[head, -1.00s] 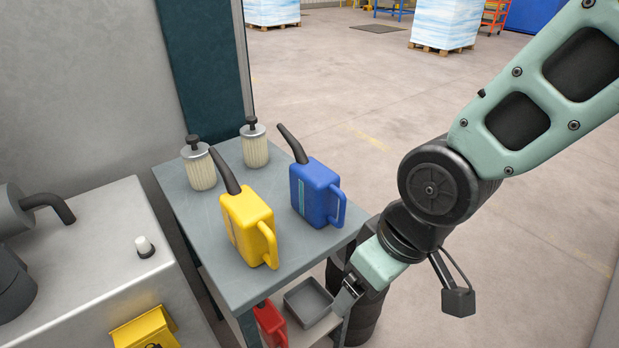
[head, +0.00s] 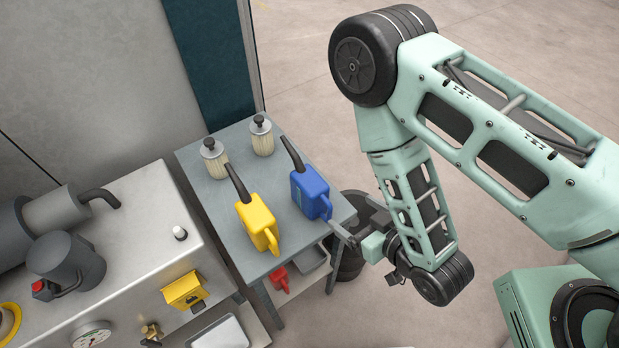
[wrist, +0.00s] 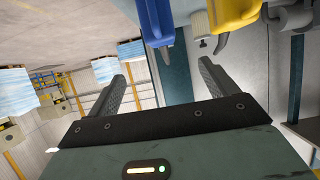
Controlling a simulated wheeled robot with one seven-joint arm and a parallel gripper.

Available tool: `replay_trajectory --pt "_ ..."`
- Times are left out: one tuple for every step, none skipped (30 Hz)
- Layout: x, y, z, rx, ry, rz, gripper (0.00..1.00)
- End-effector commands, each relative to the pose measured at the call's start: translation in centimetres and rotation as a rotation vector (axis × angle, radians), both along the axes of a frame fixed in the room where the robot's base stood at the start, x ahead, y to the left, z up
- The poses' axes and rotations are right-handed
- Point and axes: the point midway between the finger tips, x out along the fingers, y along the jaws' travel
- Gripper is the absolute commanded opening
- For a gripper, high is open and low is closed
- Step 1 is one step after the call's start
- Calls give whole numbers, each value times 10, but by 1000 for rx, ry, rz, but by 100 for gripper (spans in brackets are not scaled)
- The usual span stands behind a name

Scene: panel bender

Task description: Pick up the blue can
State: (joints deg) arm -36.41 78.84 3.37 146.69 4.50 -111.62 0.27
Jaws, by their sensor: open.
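The blue can (head: 309,194), with a black spout and a handle toward me, stands upright on the grey cart top (head: 206,192). My gripper (head: 345,231) is open and empty, just beyond the cart's right edge, close to the can's handle side. The wrist view shows both fingers of my gripper (wrist: 167,76) spread apart with nothing between them. The blue can (wrist: 153,20) shows there upside down at the top edge, cut off by the frame. I cannot tell the exact gap between fingers and handle.
A yellow can (head: 257,222) stands left of the blue can. Two pale filters (head: 215,162) (head: 262,138) stand behind. A red can (head: 279,279) and a grey bin (head: 312,262) are on the lower shelf. The machine bench (head: 130,235) is left.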

Motion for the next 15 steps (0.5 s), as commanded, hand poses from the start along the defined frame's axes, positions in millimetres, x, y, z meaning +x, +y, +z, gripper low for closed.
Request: replay_trajectory --pt "-2 -2 4 2 -9 2 85" --pt "-2 -2 4 6 -17 4 85" --pt "-1 -1 3 9 -23 5 85" --pt "0 -1 2 10 -26 5 85" --pt "2 1 0 11 -29 5 85" --pt "6 3 -3 12 -29 5 85" --pt "8 5 -5 13 -31 5 85" --pt "11 7 -8 12 -30 5 85" --pt "15 9 -10 13 -31 5 85" --pt "18 11 -11 13 -31 5 85" --pt "20 13 -13 13 -31 5 85" --pt "24 15 -14 12 -30 5 85" --pt "26 17 -16 12 -30 5 85" --pt "29 18 -17 12 -30 5 85" --pt "32 21 -18 12 -30 4 85"
